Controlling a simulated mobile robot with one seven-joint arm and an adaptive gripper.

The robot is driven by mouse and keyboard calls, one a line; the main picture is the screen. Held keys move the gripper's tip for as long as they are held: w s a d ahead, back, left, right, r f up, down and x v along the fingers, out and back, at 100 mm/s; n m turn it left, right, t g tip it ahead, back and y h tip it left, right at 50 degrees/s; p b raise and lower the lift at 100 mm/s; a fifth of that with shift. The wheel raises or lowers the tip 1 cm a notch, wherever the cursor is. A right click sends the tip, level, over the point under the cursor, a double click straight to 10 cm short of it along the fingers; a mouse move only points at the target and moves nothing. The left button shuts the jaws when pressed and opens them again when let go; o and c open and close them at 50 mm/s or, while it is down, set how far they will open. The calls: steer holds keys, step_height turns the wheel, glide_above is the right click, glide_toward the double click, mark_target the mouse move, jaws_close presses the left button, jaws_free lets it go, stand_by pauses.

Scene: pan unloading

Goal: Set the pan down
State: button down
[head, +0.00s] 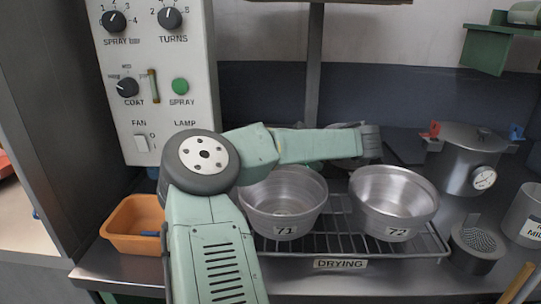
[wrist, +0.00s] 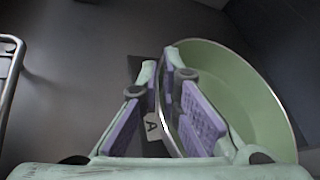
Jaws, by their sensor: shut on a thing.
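The pan (wrist: 245,95), green inside with a pale rim, fills the right of the wrist view. My gripper (wrist: 160,78) is shut on the pan's near wall at the rim, with one purple-padded finger on each side. A white tag with the letter A (wrist: 152,126) shows between the fingers. In the head view my gripper (head: 370,142) is behind the two bowls, at the back of the counter. The pan is hidden or not clear there, and I cannot tell whether its base touches the counter.
Metal bowls 71 (head: 284,203) and 72 (head: 394,202) stand on the drying rack (head: 335,243). A dark flat plate (head: 405,146) lies right of my gripper. A pot with a dial (head: 466,160) stands farther right. An orange tub (head: 130,225) is at left.

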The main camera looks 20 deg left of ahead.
steer(key=c, duration=1.8)
jaws_free()
steer(key=shift+d, duration=0.1)
steer(key=shift+d+r+b, duration=0.15)
steer(key=shift+d+b, duration=0.15)
steer(key=shift+d, duration=0.1)
steer(key=v, duration=0.2)
steer(key=p+v, duration=0.1)
steer(key=v, duration=0.2)
steer(key=shift+d+r, duration=0.1)
steer(key=shift+r, duration=0.3)
steer(key=shift+s+d+p, duration=0.1)
steer(key=shift+d+p, duration=0.3)
steer(key=shift+p, duration=0.35)
steer(key=shift+d+f, duration=0.1)
steer(key=shift+d, duration=0.05)
